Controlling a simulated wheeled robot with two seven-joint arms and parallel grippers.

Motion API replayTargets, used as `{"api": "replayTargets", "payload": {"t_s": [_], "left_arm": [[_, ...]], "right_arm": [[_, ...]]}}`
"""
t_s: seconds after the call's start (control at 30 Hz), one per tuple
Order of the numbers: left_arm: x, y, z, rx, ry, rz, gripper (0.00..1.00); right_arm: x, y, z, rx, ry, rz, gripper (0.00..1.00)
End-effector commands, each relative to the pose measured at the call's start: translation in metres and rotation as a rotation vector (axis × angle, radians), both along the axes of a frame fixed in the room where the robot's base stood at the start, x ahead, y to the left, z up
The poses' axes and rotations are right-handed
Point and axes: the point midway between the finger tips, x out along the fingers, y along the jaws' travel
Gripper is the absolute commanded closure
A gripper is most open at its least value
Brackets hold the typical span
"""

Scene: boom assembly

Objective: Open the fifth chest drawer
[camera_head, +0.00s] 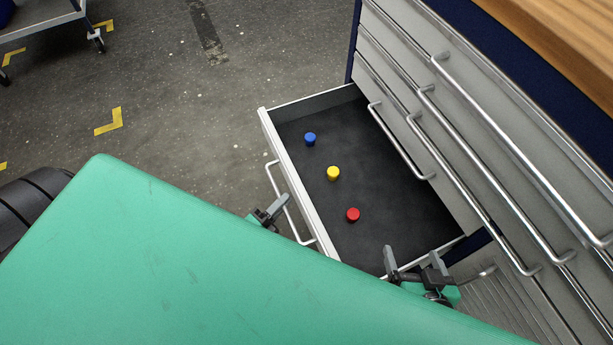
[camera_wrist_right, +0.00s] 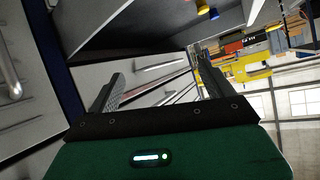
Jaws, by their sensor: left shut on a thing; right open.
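A grey chest of drawers (camera_head: 497,135) stands at the right with several long bar handles. One low drawer (camera_head: 289,178) is pulled out, showing a dark inside. A blue cap (camera_head: 310,139), a yellow cap (camera_head: 333,173) and a red cap (camera_head: 353,214) stand in it. My left gripper (camera_head: 277,208) is shut on this drawer's handle (camera_head: 274,180), outside its front. My right gripper (camera_head: 413,262) is open and empty by the drawer's near side wall. Its two spread fingers (camera_wrist_right: 160,84) show in the right wrist view with nothing between them.
My green body hides the lower left of the head view. A wooden top (camera_head: 566,37) lies on the chest. A wheeled cart (camera_head: 45,20) stands at the far left. The grey floor (camera_head: 215,110) left of the drawer is clear, with yellow marks.

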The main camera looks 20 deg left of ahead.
Motion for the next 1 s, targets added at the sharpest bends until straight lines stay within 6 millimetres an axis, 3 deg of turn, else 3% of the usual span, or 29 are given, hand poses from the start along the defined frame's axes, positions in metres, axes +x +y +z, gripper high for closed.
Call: {"api": "replayTargets", "payload": {"t_s": [0.2, 0.4, 0.97, 1.0], "left_arm": [[-0.035, 0.032, 0.0, 0.002, 0.005, 0.002, 1.0], [-0.052, 0.047, 0.0, 0.001, 0.001, 0.002, 1.0], [-0.06, 0.055, -0.001, 0.0, 0.001, 0.003, 1.0], [-0.06, 0.055, -0.001, 0.0, 0.001, 0.003, 0.84]], "right_arm": [[-0.002, -0.014, 0.001, -0.056, 0.088, -0.008, 0.16], [-0.005, -0.021, -0.001, -0.082, 0.134, -0.013, 0.16], [-0.006, -0.025, -0.002, -0.094, 0.155, -0.015, 0.16], [-0.006, -0.025, -0.002, -0.094, 0.155, -0.015, 0.16]]}}
